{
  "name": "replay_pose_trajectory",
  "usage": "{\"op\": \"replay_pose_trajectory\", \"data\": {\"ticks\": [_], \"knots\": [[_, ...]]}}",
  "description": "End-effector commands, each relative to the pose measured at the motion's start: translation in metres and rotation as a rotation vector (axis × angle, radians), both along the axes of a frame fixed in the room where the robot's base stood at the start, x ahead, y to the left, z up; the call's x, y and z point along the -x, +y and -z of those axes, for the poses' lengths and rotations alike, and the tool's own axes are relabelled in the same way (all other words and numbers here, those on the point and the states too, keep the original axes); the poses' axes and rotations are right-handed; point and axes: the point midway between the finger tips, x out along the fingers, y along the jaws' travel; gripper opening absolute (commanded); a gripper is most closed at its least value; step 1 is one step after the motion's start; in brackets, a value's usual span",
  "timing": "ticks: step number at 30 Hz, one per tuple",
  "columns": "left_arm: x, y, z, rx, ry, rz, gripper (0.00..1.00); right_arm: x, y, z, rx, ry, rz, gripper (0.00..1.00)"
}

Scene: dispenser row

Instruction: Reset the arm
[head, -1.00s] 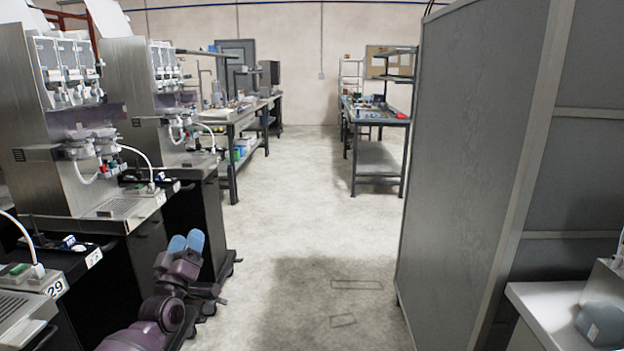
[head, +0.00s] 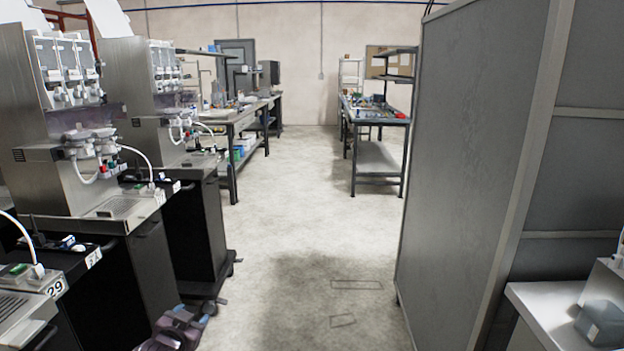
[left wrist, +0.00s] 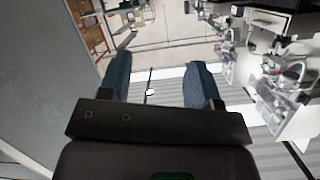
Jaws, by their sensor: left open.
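My left gripper (left wrist: 158,82) shows in the left wrist view with its two blue fingers spread apart and nothing between them. In the head view the left arm (head: 178,332) is low at the bottom edge, beside the black cabinets under the dispensers. Its blue fingertips show only as a small patch there (head: 208,308). My right gripper is in neither view.
A row of dispenser machines (head: 60,190) on black cabinets stands along the left. Workbenches (head: 380,155) stand at the back. The floor between is clear.

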Motion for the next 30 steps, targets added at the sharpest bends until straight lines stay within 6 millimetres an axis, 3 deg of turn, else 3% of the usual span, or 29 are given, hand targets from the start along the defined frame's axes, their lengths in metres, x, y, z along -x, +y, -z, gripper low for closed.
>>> {"op": "replay_pose_trajectory", "data": {"ticks": [9, 15, 24, 30], "knots": [[0.124, -0.007, 0.078, 0.071, 0.116, -0.017, 0.57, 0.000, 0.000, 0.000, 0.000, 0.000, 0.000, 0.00], [0.211, -0.011, 0.108, 0.122, 0.188, -0.045, 0.57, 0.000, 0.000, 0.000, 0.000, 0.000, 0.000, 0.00], [0.331, -0.016, 0.121, 0.192, 0.283, -0.110, 0.57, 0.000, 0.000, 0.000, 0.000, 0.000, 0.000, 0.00], [0.378, -0.017, 0.116, 0.217, 0.318, -0.146, 0.57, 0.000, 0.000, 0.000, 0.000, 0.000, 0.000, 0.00]]}}
